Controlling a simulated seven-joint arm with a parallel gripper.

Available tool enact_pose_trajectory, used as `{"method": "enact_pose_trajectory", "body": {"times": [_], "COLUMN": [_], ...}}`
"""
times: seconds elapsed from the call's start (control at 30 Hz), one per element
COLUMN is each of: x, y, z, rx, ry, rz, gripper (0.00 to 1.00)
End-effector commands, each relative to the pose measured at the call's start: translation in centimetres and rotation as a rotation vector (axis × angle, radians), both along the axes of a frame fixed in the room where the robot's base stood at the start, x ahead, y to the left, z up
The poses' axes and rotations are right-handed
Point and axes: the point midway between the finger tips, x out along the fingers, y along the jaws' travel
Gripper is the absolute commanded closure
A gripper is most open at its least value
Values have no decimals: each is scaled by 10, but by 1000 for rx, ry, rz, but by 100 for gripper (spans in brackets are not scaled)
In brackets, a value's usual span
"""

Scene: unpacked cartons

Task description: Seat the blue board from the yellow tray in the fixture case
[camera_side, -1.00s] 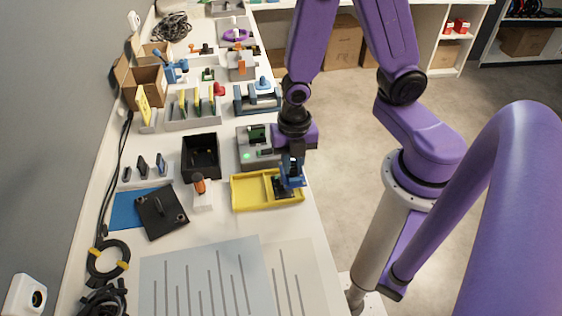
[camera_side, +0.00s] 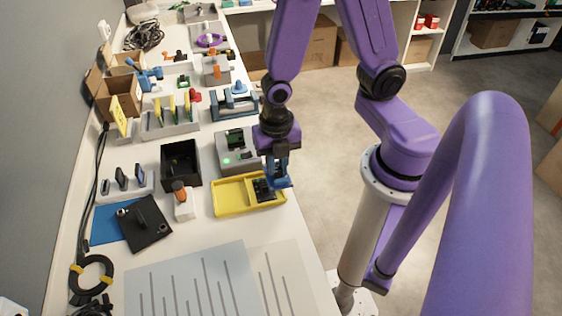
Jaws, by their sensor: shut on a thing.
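My gripper (camera_side: 277,176) is shut on the blue board (camera_side: 280,183) over the right end of the yellow tray (camera_side: 228,211). The board is small here and partly hidden by the fingers; I cannot tell whether it touches the tray. Dark parts lie in the tray's right compartment, and its left compartment looks empty. Just behind the tray stands a grey case (camera_side: 226,160) with a green light and a dark green piece in its top; it appears to be the fixture case. My wrist covers part of its right side.
A black open box (camera_side: 181,163) stands left of the grey case. An orange-handled tool (camera_side: 182,200) in a white block is left of the tray. A black plate (camera_side: 145,224) lies on a blue sheet. Ruled grey mats (camera_side: 195,283) cover the front of the bench.

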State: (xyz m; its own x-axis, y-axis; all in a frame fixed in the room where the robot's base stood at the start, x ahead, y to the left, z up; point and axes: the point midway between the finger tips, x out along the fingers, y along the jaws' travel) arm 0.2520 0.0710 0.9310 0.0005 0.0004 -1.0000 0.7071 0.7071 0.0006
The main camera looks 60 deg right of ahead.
Motion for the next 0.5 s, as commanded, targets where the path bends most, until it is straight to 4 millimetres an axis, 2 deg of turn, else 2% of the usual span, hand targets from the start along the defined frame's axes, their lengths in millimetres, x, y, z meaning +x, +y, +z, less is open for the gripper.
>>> {"method": "enact_pose_trajectory", "body": {"times": [0.17, 0.3, 0.5], "x": [42, 89, 156], "y": [21, 37, 50], "z": [-2, -3, -5], "rx": [2, 1, 0], "ry": [-2, -1, 0], "rz": [-4, -4, -4], "gripper": [100, 100, 100]}}
